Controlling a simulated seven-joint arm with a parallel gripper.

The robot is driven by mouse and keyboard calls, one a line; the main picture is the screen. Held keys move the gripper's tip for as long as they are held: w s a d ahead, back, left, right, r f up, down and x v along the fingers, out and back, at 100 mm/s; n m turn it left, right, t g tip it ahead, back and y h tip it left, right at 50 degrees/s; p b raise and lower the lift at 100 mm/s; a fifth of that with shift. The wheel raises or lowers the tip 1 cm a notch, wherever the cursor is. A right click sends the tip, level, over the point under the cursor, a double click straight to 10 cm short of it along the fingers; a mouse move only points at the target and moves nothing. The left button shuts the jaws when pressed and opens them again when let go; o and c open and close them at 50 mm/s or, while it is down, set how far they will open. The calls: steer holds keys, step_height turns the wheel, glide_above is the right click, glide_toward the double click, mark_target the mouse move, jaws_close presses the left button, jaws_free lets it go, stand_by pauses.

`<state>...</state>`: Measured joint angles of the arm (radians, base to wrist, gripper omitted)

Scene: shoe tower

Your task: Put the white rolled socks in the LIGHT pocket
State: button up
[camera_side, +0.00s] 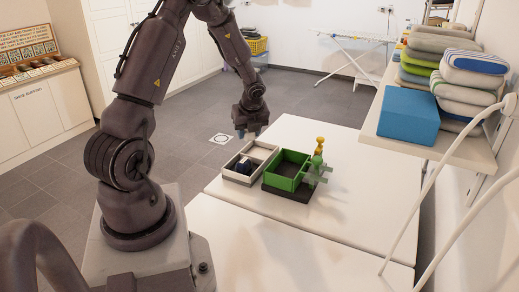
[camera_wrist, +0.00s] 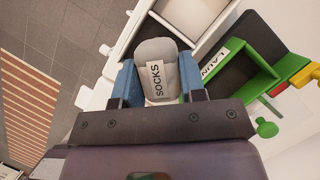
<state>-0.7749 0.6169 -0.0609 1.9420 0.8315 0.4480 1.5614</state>
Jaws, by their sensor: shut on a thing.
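My gripper (camera_wrist: 158,88) is shut on the white rolled socks (camera_wrist: 157,50), a pale grey-white roll with a "SOCKS" label, held between its two blue fingers. In the side view my gripper (camera_side: 249,132) hangs above the back left of a pale tray (camera_side: 231,177) with divided pockets; the socks are hard to make out there. In the wrist view a light-floored pocket (camera_wrist: 190,14) shows beyond the socks at the upper right. A darker pocket lies behind the socks, partly hidden by them.
A shelf with a blue box (camera_side: 408,115) is at right.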

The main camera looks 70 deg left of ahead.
glide_above(258, 153)
steer(key=d, duration=0.2)
steer(key=f, duration=0.7)
steer(key=shift+a+f, duration=0.15)
steer(key=shift+a, duration=0.05)
steer(key=shift+f, duration=1.45)
steer(key=shift+f, duration=0.1)
steer(key=o, duration=0.6)
steer(key=shift+f, duration=0.1)
